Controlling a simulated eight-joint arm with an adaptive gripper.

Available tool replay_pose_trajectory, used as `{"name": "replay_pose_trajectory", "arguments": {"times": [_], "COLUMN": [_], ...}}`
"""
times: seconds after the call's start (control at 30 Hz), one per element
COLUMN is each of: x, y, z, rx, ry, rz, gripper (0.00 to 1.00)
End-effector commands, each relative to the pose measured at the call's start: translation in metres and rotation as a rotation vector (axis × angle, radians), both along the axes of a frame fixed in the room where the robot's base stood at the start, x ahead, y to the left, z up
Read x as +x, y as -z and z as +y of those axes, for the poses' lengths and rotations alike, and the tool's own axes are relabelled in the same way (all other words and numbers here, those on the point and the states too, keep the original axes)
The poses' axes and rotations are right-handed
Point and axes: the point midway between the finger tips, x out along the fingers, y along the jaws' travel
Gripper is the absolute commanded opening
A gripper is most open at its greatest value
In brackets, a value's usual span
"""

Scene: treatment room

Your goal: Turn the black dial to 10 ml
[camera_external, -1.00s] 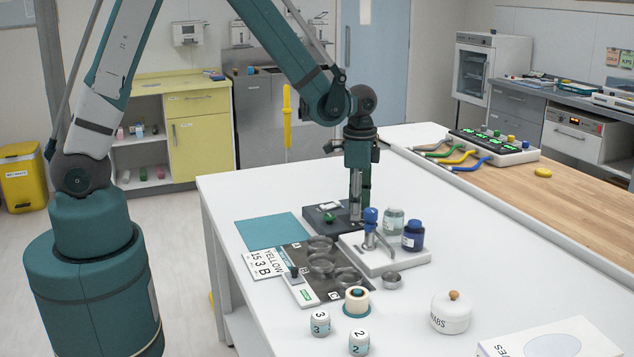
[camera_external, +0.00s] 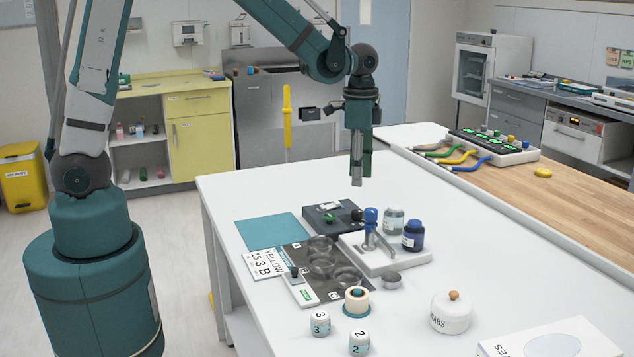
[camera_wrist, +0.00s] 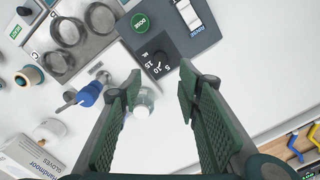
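The black dial (camera_external: 357,214) stands on the right end of a dark grey unit (camera_external: 325,213) on the white table. In the wrist view the dial (camera_wrist: 157,62) is a dark round shape beside white marks that look like 5, 10 and 15. I cannot tell where it points.
Dishes on a dark mat (camera_external: 330,292) lie nearer the camera. The table behind and right of the unit is clear.

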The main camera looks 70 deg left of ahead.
Motion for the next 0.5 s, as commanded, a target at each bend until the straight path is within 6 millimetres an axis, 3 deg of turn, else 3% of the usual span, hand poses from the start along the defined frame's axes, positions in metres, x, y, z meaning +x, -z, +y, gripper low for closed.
{"name": "replay_pose_trajectory", "arguments": {"times": [0.2, 0.5], "x": [-0.0003, -0.0002], "y": [-0.0123, -0.0139], "z": [-0.0003, -0.0003], "rx": [0.000, 0.000], "ry": [0.000, 0.000], "rz": [0.000, 0.000], "gripper": [0.34, 0.34]}}
